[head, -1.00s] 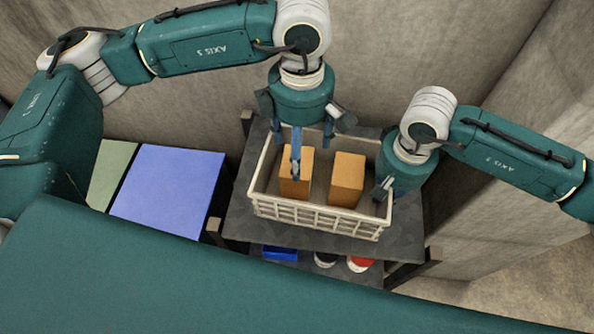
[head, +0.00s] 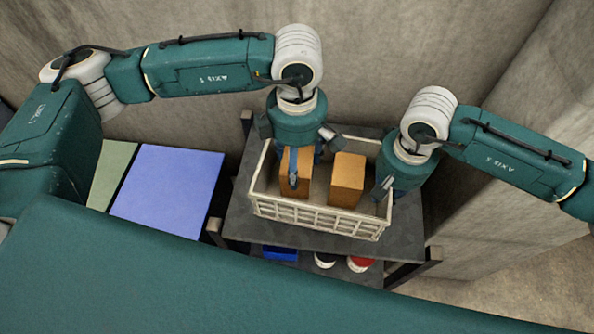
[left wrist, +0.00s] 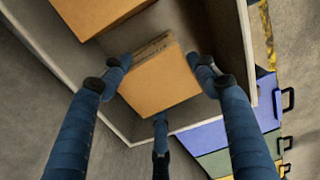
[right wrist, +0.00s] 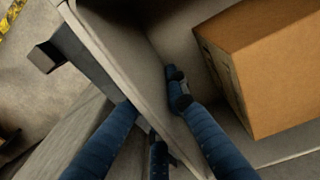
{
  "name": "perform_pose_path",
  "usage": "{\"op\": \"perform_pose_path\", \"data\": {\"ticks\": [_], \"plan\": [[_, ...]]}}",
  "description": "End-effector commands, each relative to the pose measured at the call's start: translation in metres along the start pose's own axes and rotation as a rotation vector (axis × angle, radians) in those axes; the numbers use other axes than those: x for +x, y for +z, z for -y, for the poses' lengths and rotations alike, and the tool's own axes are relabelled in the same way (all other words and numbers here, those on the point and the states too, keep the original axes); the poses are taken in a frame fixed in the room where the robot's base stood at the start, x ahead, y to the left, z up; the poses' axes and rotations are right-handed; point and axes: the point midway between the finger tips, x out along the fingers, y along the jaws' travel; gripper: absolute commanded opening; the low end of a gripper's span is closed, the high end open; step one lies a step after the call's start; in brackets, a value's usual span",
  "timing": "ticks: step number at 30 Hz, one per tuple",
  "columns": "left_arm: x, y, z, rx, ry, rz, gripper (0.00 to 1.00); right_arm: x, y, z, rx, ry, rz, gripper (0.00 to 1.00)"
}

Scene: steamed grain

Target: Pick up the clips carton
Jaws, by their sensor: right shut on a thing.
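Two brown cartons stand apart in a pale crate (head: 318,217). The left carton (head: 296,208) is under my left gripper (head: 301,172); the other carton (head: 346,181) stands to its right. No label is readable, so I cannot tell which is the clips carton. In the left wrist view my open left gripper (left wrist: 160,92) has its fingers spread around the near carton (left wrist: 160,84), with small gaps showing. My right gripper (head: 386,187) is shut on the crate's right wall; in the right wrist view its fingers (right wrist: 158,115) straddle that wall (right wrist: 128,75), beside a carton (right wrist: 275,75).
The crate stands on a dark grey table (head: 240,222). Below are a blue item (head: 280,253) and red and white round items (head: 360,264). A blue-topped surface (head: 165,190) lies to the left. Walls stand close behind and to the right.

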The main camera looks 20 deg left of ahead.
Motion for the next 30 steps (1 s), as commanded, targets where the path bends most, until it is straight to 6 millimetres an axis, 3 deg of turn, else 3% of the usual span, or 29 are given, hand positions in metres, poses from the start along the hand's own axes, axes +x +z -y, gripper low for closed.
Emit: {"op": "perform_pose_path", "data": {"ticks": [8, 21, 30], "plan": [[-0.006, 0.001, -0.001, -0.001, 0.003, 0.002, 0.23, -0.001, -0.001, 0.0, 0.0, -0.001, -0.002, 0.0], [-0.085, 0.001, -0.001, 0.0, 0.005, 0.003, 0.23, -0.001, 0.0, 0.0, 0.0, -0.001, -0.001, 0.0], [-0.101, 0.0, 0.0, 0.0, 0.001, 0.001, 0.23, -0.001, 0.0, 0.0, 0.0, -0.001, -0.001, 0.0]]}}
